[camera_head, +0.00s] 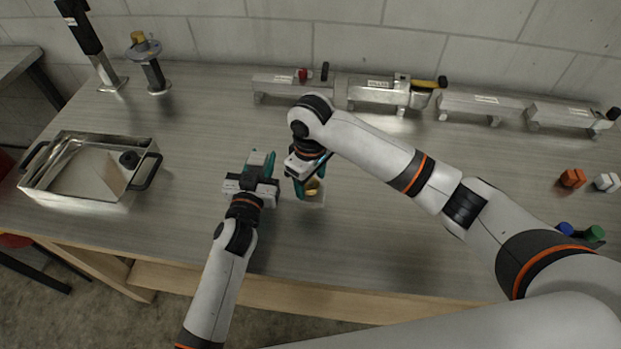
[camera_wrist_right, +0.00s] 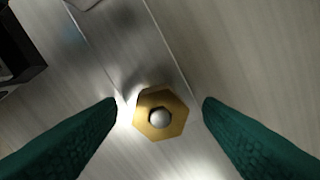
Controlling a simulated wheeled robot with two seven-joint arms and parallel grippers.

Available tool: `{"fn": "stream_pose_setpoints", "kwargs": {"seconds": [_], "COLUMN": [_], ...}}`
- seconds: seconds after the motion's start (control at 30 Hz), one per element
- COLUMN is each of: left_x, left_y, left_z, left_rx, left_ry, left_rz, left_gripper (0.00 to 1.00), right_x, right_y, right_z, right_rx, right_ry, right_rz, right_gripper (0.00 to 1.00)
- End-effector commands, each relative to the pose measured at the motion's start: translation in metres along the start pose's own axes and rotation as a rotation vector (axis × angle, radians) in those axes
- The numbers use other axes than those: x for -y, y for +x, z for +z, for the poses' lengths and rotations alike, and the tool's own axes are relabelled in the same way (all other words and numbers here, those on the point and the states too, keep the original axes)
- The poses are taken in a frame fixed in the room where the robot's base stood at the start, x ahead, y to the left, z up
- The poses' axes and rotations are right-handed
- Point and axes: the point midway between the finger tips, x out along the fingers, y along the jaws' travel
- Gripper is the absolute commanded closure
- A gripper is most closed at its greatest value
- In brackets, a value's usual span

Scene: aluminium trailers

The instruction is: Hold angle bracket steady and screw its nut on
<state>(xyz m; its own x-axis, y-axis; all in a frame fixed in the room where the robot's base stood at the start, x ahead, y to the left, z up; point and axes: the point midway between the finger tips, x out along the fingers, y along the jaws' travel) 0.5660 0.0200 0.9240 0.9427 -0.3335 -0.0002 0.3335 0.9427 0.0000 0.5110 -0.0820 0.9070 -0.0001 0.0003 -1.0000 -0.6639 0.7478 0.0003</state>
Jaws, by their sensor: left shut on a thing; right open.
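A brass hex nut (camera_wrist_right: 161,114) sits around a silver bolt end on the flat metal leg of the angle bracket (camera_wrist_right: 125,45). In the head view, the nut (camera_head: 312,187) shows just under my right gripper (camera_head: 304,194), on a pale part of the bracket (camera_head: 317,202). My right gripper points down, its green fingers (camera_wrist_right: 160,108) open on either side of the nut with gaps. My left gripper (camera_head: 262,160) is low over the table beside it, shut on the bracket; the grip itself is mostly hidden. How far the nut is threaded cannot be told.
A metal tray with black handles (camera_head: 90,165) stands at the left. A post stand (camera_head: 152,70) is at the back left. Several aluminium fixtures (camera_head: 378,92) line the wall side. Orange (camera_head: 572,178) and white (camera_head: 607,182) pieces lie at the right. The table's middle left is clear.

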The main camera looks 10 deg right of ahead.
Motion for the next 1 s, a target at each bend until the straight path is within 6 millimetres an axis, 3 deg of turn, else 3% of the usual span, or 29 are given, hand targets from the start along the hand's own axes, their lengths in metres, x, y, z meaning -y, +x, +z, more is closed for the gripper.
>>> {"fn": "stream_pose_setpoints", "kwargs": {"seconds": [0.5,0.7,1.0], "left_x": [0.0,0.0,0.0], "left_y": [0.0,0.0,0.0], "left_z": [0.0,0.0,0.0], "left_rx": [0.001,0.001,0.001], "left_ry": [0.0,0.0,0.0], "left_rz": [0.0,0.0,0.0], "left_gripper": [1.0,1.0,1.0], "right_x": [0.001,0.001,0.0], "right_y": [-0.097,-0.115,-0.116], "right_z": [0.001,0.001,0.0], "right_rx": [0.004,0.001,0.0], "right_ry": [0.0,0.001,0.001], "right_rz": [-0.004,-0.002,0.0], "right_gripper": [0.39,0.39,0.39]}}
